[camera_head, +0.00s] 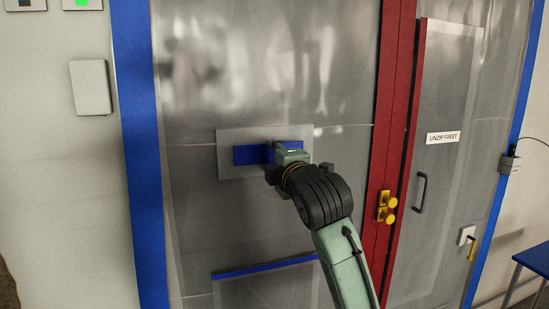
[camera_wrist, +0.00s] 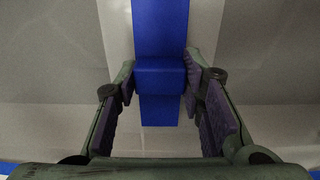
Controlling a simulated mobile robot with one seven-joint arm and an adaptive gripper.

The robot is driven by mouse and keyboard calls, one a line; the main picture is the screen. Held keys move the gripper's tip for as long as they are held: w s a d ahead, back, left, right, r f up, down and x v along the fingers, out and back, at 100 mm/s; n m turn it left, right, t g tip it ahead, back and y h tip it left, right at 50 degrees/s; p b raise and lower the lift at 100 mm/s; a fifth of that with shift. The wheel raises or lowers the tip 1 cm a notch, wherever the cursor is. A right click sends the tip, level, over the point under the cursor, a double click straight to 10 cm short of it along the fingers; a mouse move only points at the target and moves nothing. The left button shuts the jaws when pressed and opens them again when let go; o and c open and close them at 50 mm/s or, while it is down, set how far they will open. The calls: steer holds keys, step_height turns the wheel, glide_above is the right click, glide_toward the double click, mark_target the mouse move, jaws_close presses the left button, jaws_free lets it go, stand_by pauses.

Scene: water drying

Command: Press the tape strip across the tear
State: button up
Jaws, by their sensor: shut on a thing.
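The blue tape strip (camera_head: 248,155) lies sideways over a paler rectangular patch (camera_head: 225,165) on the grey translucent sheet. My gripper (camera_head: 274,155) is at the strip's right part, up against the sheet, and hides that end in the head view. In the wrist view the strip (camera_wrist: 160,30) runs up and down, with a raised blue block-like part (camera_wrist: 160,76) between the fingertips. My gripper (camera_wrist: 160,82) is shut on this part. The tear itself is not clearly visible; a thin pale line crosses the sheet on both sides of the patch.
A red zip-door frame (camera_head: 392,130) with yellow knobs (camera_head: 387,205) stands right of my arm. Beyond it is a panel with a dark handle (camera_head: 421,193) and an "UNZIP FIRST" label (camera_head: 443,138). Another blue-topped sheet (camera_head: 265,270) is below. Blue tape (camera_head: 140,150) edges the left.

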steer(key=shift+w+a, duration=0.2)
steer(key=shift+w, duration=0.45)
stand_by(0.3)
steer(key=o, duration=0.9)
